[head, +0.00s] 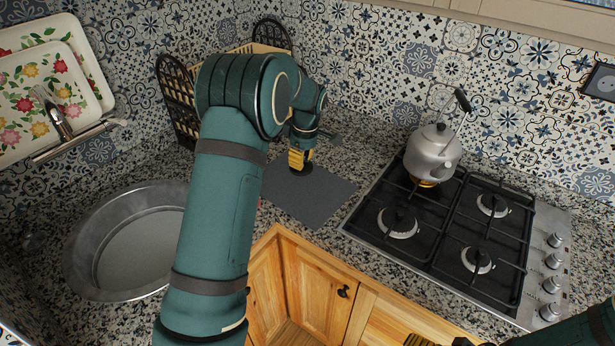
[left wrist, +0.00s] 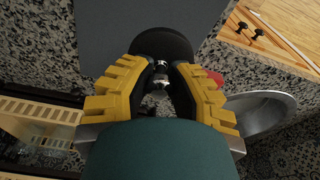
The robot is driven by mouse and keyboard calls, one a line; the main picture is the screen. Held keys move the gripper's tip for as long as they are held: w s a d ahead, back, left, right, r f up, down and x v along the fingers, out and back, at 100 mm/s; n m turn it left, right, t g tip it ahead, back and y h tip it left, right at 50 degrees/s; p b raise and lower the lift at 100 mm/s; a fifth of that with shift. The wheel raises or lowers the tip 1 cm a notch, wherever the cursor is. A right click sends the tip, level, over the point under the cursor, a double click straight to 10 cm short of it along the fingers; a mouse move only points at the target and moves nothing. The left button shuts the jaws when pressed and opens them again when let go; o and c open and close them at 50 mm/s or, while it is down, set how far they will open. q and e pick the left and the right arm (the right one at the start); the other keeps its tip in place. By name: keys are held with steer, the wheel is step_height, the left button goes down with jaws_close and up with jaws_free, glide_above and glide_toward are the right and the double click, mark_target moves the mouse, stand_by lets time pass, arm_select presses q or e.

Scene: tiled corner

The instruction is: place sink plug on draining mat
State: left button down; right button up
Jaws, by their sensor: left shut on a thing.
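The draining mat (head: 315,200) is a dark grey flat sheet on the granite counter, between the sink and the hob. It also shows in the left wrist view (left wrist: 105,30). My left gripper (head: 299,160) has yellow fingers and is shut on the knob of the sink plug, a dark round disc (head: 302,169). In the left wrist view the plug (left wrist: 165,43) sits between the fingertips (left wrist: 161,78), its disc over the mat. I cannot tell whether it touches the mat. My right gripper (head: 425,341) is only partly visible at the bottom edge.
A round metal sink (head: 85,235) lies left of my left arm. A gas hob (head: 450,225) with a kettle (head: 432,152) stands to the right. A dish rack (head: 177,95) and floral trays (head: 45,85) are behind. Wooden cabinets (head: 318,290) are below the counter's front edge.

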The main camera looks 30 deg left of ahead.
arm_select(q)
glide_above(300, 194)
step_height(300, 194, down, 5)
steer(key=shift+d+f, duration=0.1)
steer(key=shift+d, duration=0.05)
steer(key=shift+w+f+b, duration=0.1)
steer(key=shift+f+b, duration=0.2)
steer(key=shift+f, duration=1.9)
steer(key=shift+f, duration=0.15)
steer(key=c, duration=0.9)
jaws_free()
steer(key=shift+c, duration=0.2)
